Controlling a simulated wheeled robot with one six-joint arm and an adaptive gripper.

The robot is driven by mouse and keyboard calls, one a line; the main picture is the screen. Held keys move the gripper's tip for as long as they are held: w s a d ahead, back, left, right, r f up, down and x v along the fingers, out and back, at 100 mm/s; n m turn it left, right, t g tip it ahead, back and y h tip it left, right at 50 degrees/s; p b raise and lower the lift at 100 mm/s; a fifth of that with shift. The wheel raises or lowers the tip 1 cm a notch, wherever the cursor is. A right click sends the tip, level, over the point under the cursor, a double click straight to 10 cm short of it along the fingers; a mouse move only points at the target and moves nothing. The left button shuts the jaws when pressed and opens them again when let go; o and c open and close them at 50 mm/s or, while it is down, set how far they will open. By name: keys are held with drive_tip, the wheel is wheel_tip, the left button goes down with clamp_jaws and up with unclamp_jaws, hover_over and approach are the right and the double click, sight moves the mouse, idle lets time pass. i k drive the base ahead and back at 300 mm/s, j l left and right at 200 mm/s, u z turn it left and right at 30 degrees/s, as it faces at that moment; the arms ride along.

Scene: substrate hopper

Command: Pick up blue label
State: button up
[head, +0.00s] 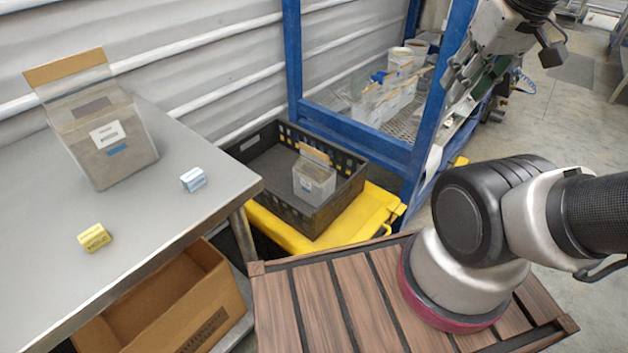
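A small light-blue label block (193,180) lies on the grey metal table, near its right side. It sits to the right of a clear bag with a tan top, apart from it. A similar yellow label block (94,238) lies nearer the front of the table. My gripper (501,64) is at the upper right, partly cut off by the top edge. Its fingers look spread apart with nothing held between them.
The grey table (200,225) holds a large clear bag (110,165) with a white label and blue strip. A black crate (275,200) with a smaller bag (314,182) sits on a yellow cart (352,222). A blue frame (293,60) stands behind; a cardboard box (165,305) is below.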

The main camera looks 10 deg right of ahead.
sight(195, 179)
drive_tip(key=l+u, duration=0.1)
drive_tip(key=u, duration=0.3)
drive_tip(key=l+u, duration=0.1)
drive_tip(key=u, duration=0.3)
drive_tip(key=l+u, duration=0.1)
drive_tip(key=u, duration=0.3)
drive_tip(key=i, duration=0.05)
